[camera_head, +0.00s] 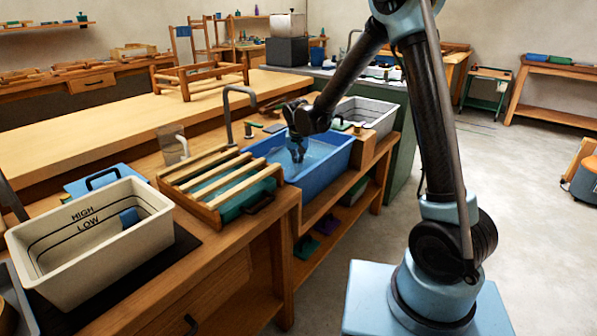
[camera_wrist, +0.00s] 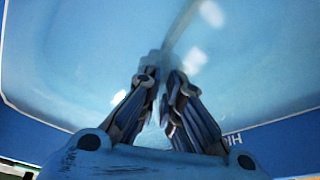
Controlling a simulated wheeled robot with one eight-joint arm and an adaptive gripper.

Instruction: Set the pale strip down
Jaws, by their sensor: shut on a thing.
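My gripper (camera_head: 297,152) points down into a blue tub (camera_head: 336,160) of water on the bench. In the wrist view, its two dark fingers (camera_wrist: 160,80) are closed together over pale blue water. A pale strip (camera_wrist: 181,28) shows as a faint narrow band running from the fingertips up and to the right. Its grip end is mostly hidden between the fingers. In the head view I cannot make out the strip, as the gripper and the tub wall hide it.
A slatted wooden rack (camera_head: 212,176) over a teal tray stands left of the blue tub. A cream tub (camera_head: 90,245) marked HIGH and LOW is at the front left. A grey tub (camera_head: 372,112) stands behind. A wooden seat frame (camera_head: 200,77) rests on the long bench, which has clear room.

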